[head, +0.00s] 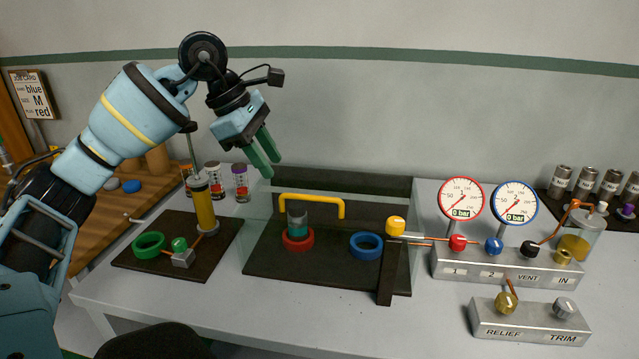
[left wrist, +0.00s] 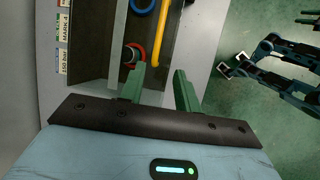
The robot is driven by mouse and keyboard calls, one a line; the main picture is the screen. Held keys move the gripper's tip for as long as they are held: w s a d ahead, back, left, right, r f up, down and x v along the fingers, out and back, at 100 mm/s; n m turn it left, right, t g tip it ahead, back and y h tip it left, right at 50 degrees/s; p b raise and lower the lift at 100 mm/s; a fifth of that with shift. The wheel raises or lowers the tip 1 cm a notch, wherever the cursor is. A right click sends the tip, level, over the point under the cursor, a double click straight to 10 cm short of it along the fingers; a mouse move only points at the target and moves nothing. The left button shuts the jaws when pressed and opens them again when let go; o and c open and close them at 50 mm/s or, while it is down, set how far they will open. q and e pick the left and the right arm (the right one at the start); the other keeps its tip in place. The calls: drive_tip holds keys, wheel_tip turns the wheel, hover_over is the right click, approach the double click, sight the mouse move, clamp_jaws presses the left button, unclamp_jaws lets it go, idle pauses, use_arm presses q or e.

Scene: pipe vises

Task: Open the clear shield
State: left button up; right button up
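The clear shield (head: 258,232) is a see-through cover lowered over a dark base plate (head: 330,279). Its yellow bar handle (head: 312,200) runs across the front and also shows in the left wrist view (left wrist: 160,35). Behind the shield are a red ring (head: 297,243) with a teal-and-grey cylinder (head: 297,222) in it, and a blue ring (head: 366,251). My left gripper (head: 272,169) is above and left of the handle, apart from it. Its green fingers are spread and empty, as the left wrist view (left wrist: 157,62) shows. My right gripper is not visible in the head view.
Left of the shield, a second dark plate (head: 130,262) carries a green ring (head: 149,244) and a yellow cylinder (head: 204,205). To the right stand a valve block (head: 505,272) with two gauges (head: 488,201) and a relief/trim block (head: 530,322). The table front (head: 290,318) is clear.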

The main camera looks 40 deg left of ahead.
sight(287, 196)
use_arm(q)
drive_tip(key=x, duration=0.5)
drive_tip(key=shift+w+f, duration=0.35)
drive_tip(key=shift+x, duration=0.8)
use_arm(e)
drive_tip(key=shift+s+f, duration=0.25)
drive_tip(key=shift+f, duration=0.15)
use_arm(q)
clamp_jaws()
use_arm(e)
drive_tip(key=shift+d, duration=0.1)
